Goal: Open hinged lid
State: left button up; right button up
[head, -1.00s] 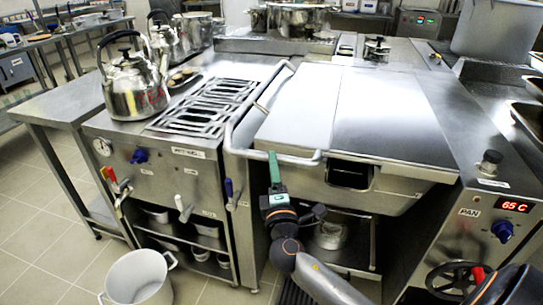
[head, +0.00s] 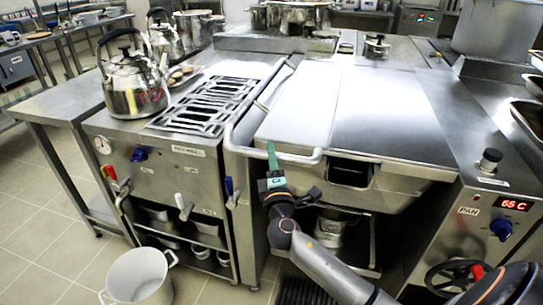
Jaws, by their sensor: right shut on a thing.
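The hinged lid (head: 385,110) is a wide, flat steel cover lying down over the pan (head: 395,195) in the middle of the head view. A light tubular handle bar (head: 232,128) runs along the lid's left side and bends round its front left corner. My right gripper (head: 272,150) reaches up from below at the front stretch of this bar and is shut on it. Its fingertips are small and partly merge with the bar. My left gripper is not in view.
A steel kettle (head: 134,85) stands on the left counter beside a slotted grate (head: 205,105). A control panel with a red display (head: 513,204) and a handwheel (head: 455,280) is at the right. A white pot (head: 138,277) stands on the floor.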

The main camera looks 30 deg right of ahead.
grip_shut()
dwell(0.8)
